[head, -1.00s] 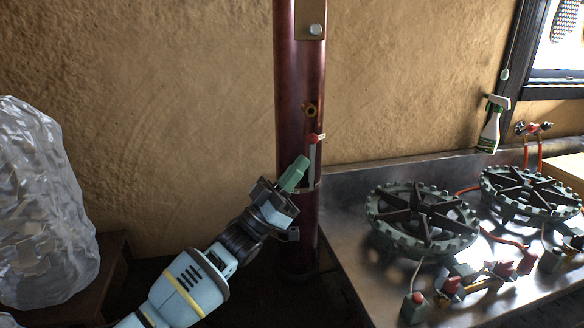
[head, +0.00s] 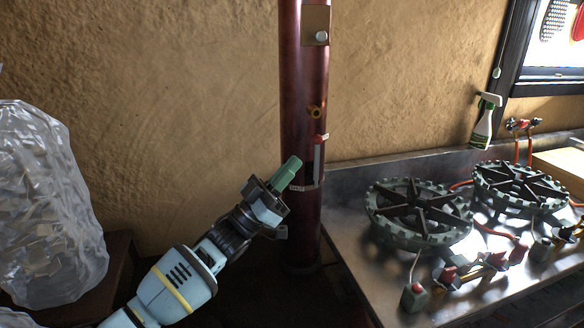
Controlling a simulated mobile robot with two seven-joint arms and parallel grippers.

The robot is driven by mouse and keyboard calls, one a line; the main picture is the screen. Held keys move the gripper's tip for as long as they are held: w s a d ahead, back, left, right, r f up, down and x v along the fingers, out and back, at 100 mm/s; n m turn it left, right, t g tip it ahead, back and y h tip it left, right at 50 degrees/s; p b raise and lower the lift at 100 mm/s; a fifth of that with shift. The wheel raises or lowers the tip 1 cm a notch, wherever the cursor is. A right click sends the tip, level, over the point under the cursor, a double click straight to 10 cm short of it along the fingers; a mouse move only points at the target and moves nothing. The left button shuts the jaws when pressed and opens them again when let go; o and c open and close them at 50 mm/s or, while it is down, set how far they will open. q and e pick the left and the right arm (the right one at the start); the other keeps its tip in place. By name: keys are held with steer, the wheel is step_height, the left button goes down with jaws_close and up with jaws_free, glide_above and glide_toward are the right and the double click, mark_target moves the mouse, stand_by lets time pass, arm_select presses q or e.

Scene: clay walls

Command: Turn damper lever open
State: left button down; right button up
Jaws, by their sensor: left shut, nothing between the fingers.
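The dark red stove pipe (head: 299,120) stands upright against the wall. On its right side is the damper lever (head: 317,158), a grey bar with a red tip, standing about vertical with the red end up. A small label plate sits at its foot, with lettering too small to read. My left gripper (head: 289,168) is shut and empty, its green fingers together. It points up and right in front of the pipe's left edge, just left of the lever, with a small gap between them in the picture. My right gripper is out of view.
A metal counter (head: 348,222) with two gas burners (head: 420,210) lies right of the pipe, with valves and hoses along its front. A spray bottle (head: 484,122) stands at the back. A plastic-wrapped bulky object (head: 45,205) is at left. The wall area between is clear.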

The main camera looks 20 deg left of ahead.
arm_select(q)
steer(key=b+v, duration=0.1)
steer(key=v, duration=0.9)
steer(key=shift+s+a+b, duration=0.15)
steer(key=shift+a+b, duration=0.15)
steer(key=shift+b, duration=0.05)
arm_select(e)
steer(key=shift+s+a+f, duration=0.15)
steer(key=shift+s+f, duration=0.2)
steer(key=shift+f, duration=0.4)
arm_select(q)
steer(key=shift+f, duration=0.1)
